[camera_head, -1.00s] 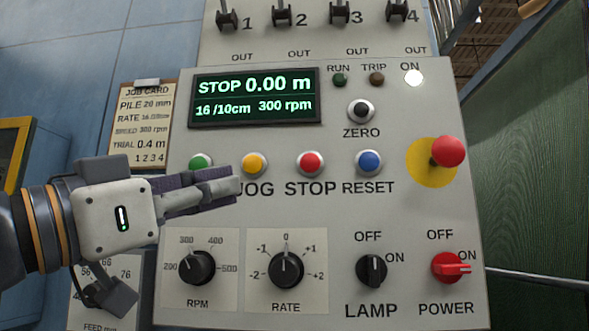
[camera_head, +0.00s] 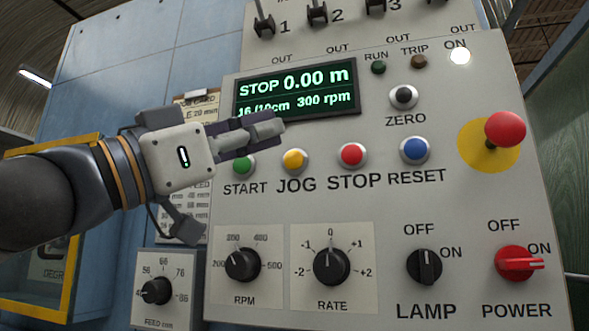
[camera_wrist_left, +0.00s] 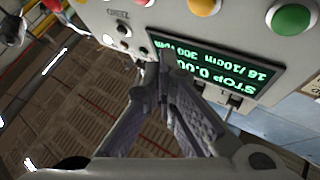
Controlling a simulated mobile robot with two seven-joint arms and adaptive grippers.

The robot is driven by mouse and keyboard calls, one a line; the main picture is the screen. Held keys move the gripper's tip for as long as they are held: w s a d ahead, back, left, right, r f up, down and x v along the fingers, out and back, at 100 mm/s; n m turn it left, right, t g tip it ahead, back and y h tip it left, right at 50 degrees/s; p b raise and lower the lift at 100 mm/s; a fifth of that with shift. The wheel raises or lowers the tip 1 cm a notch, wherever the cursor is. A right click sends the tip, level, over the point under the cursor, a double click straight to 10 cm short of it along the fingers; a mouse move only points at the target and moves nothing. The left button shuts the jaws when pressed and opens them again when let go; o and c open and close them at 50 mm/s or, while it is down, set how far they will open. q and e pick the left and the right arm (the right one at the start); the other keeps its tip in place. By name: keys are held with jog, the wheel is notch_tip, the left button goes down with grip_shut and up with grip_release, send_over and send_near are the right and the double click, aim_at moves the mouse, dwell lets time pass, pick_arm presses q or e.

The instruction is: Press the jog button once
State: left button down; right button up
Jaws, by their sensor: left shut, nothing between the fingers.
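The jog button (camera_head: 295,160) is a yellow dome in a silver ring above the label JOG, between the green START button (camera_head: 243,163) and the red STOP button (camera_head: 352,155). My left gripper (camera_head: 280,128) is shut and empty, its fingertips in front of the panel, up and left of the jog button in the head view, overlapping the lower edge of the display. In the left wrist view the shut fingertips (camera_wrist_left: 165,58) show beside the display, and the yellow jog button (camera_wrist_left: 248,10) is near the top edge. My right gripper is not in view.
The display (camera_head: 297,92) reads STOP 0.00 m, 16/10cm and 300 rpm. A blue RESET button (camera_head: 415,150) and a red emergency mushroom button (camera_head: 505,129) are to the right. RPM and RATE knobs (camera_head: 331,266) sit below. The ON lamp (camera_head: 460,56) is lit.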

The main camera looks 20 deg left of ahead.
aim_at(294, 160)
pick_arm(q)
jog(key=shift+w+d+b, duration=0.15)
jog(key=shift+w+b, duration=0.2)
jog(key=shift+w, duration=2.3)
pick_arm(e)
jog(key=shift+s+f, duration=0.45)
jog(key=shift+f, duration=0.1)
pick_arm(q)
jog(key=shift+w, duration=0.4)
jog(key=shift+w, duration=0.55)
jog(key=shift+s, duration=0.9)
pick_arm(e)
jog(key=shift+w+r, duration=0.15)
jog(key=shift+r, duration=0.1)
